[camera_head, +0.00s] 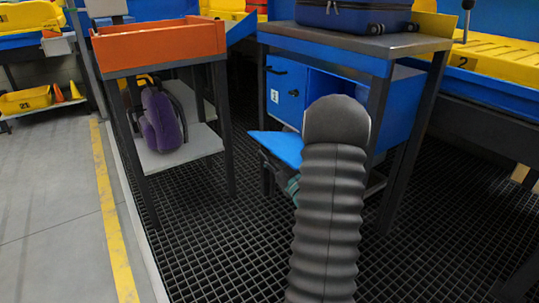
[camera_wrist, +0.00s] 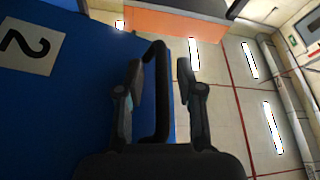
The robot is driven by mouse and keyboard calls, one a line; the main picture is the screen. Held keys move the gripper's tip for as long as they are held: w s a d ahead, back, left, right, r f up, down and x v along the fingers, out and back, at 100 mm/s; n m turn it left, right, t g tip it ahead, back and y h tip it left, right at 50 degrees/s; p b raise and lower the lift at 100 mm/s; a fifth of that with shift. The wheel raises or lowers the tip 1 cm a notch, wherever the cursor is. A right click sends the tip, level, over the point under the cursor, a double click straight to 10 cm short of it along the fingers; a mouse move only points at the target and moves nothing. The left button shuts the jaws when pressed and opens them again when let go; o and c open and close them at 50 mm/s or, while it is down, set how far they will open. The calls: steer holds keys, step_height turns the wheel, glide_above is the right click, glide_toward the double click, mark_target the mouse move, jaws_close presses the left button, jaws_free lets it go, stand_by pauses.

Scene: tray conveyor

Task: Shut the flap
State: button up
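The blue flap (camera_head: 276,148) sticks out, lowered and open, at the front of the blue cabinet (camera_head: 290,90) under the table. In the wrist view a blue panel with a "2" label (camera_wrist: 30,45) fills the left side; I take it as the flap's face. A black bar handle (camera_wrist: 160,95) stands at this panel. My gripper (camera_wrist: 163,80) is open, with one finger on each side of the bar; I cannot tell whether they touch it. In the head view my gripper (camera_head: 284,183) is low by the flap, mostly hidden behind my arm.
A dark blue suitcase (camera_head: 355,14) lies on the tabletop (camera_head: 350,42) above the cabinet. An orange tray (camera_head: 158,43) tops a stand at left, with a purple backpack (camera_head: 161,120) on its lower shelf. Table legs stand near my arm. The black grated floor (camera_head: 230,250) in front is clear.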

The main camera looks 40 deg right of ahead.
steer(key=shift+c, duration=0.3)
jaws_close()
steer(key=shift+d+r, duration=0.15)
steer(key=shift+r, duration=0.1)
